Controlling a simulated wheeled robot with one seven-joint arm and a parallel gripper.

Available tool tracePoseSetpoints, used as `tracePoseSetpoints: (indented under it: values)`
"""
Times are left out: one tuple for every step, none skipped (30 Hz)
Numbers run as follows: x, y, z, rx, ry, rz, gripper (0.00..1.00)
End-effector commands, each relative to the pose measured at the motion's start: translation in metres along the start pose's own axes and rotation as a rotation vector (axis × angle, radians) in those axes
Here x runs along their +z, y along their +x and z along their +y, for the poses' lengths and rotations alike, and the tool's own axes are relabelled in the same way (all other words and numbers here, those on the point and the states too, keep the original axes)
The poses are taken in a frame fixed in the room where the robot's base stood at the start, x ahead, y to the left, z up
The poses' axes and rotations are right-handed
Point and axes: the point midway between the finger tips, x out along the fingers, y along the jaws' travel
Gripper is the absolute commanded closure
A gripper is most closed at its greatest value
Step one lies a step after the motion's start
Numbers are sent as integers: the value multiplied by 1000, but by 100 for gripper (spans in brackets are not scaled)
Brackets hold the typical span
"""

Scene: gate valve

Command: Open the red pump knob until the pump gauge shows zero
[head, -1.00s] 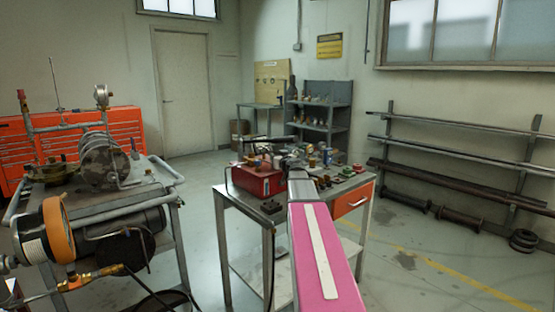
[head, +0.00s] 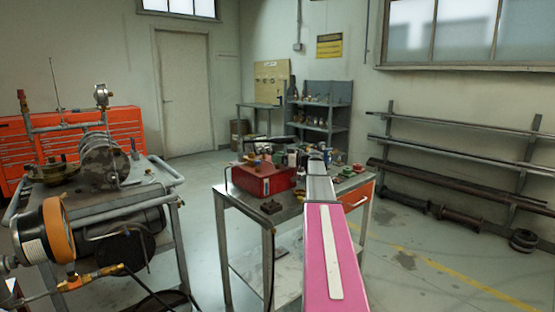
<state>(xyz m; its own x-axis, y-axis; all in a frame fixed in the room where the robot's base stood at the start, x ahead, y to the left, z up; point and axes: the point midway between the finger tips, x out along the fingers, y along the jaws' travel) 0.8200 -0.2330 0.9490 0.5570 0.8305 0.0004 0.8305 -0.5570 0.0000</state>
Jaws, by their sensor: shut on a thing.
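My pink arm reaches forward from the bottom of the head view over the workbench. My gripper (head: 314,155) is at its far end, small and mostly hidden by the arm. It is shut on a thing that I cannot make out. A red metal box (head: 263,179), which may be the pump, stands on the bench just left of the arm, with small fittings and a dark bar above it. I cannot clearly pick out the red pump knob. A pump gauge with a readable dial cannot be made out.
The steel workbench (head: 228,195) has an orange drawer (head: 358,196) and small parts on its right. A cart (head: 165,190) at left carries pipework and a large orange-rimmed gauge (head: 57,230), turned edge-on. Pipe racks (head: 450,150) line the right wall.

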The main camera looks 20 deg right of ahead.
Motion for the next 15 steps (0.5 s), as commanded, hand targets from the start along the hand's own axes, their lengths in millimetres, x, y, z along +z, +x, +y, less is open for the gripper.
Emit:
tracePoseSetpoints:
  values:
    - [0, 0, 4, -29, 0, -1, 85]
    - [0, 0, 4, -46, 0, -1, 85]
    - [0, 0, 3, -68, 0, -1, 85]
    - [0, 0, 3, -83, 0, -1, 85]
    - [0, 0, 3, -97, 0, -1, 85]
    - [0, 0, 2, -114, 0, -2, 85]
    - [0, 0, 2, -126, 0, -2, 85]
    - [0, 0, 2, -135, 0, -2, 85]
    - [0, 0, 2, -148, 0, -2, 85]
    - [0, 0, 2, -156, 0, -2, 85]
    - [0, 0, 1, -162, 0, -2, 85]
    - [0, 0, 1, -170, 0, -2, 85]
    - [0, 0, 1, -175, 0, -2, 85]
    - [0, 0, 1, -179, 0, -2, 85]
    - [0, 0, 0, -183, 0, -2, 85]
